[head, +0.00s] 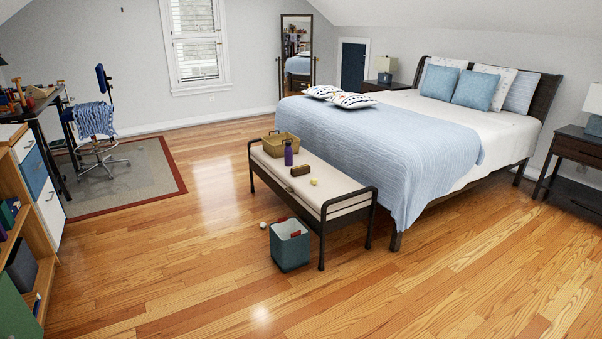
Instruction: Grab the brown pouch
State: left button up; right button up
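The brown pouch (300,171) is a small dark brown shape lying on the cream cushion of the bench (333,190) at the foot of the bed. It lies between a purple bottle (288,153) and a small yellow ball (314,182), apart from the ball. Nothing visibly covers the pouch. Neither of my grippers shows in the head view.
A woven basket (281,143) stands on the bench's far end. A teal bin (289,246) and a small white ball (263,225) are on the floor beside the bench. The bed (400,140) blocks the far side. Wood floor (180,270) in front is clear.

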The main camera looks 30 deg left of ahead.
aim_at(295, 171)
jog(key=i+j+u, duration=0.35)
jog(key=j, duration=0.2)
jog(key=i+j+u, duration=0.65)
jog(key=i+j, duration=0.15)
jog(key=i+j+u, duration=0.15)
jog(key=i+u, duration=0.2)
jog(key=i, duration=0.25)
jog(key=i+j+u, duration=0.1)
jog(key=i+u, duration=0.25)
jog(key=i, duration=0.15)
jog(key=i+z, duration=0.1)
jog(key=i, duration=0.65)
jog(key=i+j+z, duration=0.1)
jog(key=i, duration=0.65)
